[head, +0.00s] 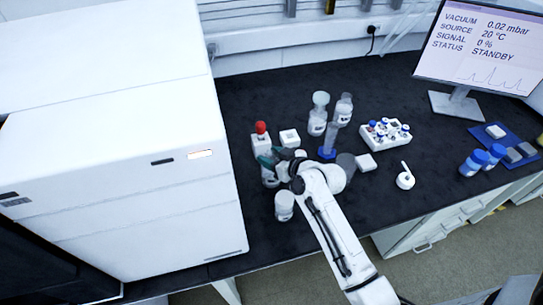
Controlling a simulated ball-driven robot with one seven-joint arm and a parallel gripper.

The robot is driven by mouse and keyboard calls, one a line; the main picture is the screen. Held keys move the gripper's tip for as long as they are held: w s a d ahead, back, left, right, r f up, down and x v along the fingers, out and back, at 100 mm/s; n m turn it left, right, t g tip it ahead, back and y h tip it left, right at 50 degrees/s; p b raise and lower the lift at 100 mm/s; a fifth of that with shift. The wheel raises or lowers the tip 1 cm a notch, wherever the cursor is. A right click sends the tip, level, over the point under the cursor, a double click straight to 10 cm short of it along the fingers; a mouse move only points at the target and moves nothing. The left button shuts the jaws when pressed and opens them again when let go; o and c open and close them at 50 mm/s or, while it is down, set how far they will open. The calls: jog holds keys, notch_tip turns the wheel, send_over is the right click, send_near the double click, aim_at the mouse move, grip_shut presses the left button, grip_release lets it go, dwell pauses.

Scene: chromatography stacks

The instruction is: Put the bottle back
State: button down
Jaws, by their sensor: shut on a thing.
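My gripper (268,158) is at the left middle of the bench in the head view, close to the white cabinet. It is shut on a pale bottle (270,179), whose lower part shows below the fingers. The fingers and wrist hide its top. I cannot tell whether its base touches the bench. A red-capped bottle (261,136) with a white label stands just behind the gripper.
A white-labelled jar (284,206) stands in front, near the bench edge. Glass bottles (318,115), a blue-based cylinder (328,145) and a white vial rack (386,135) stand right of the gripper. The large white cabinet (130,170) bounds the left. Dark bench shows between them.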

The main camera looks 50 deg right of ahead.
jog(key=shift+c, duration=2.4)
grip_release()
jog(key=shift+r, duration=0.1)
jog(key=b+v, duration=0.1)
jog(key=v, duration=1.1)
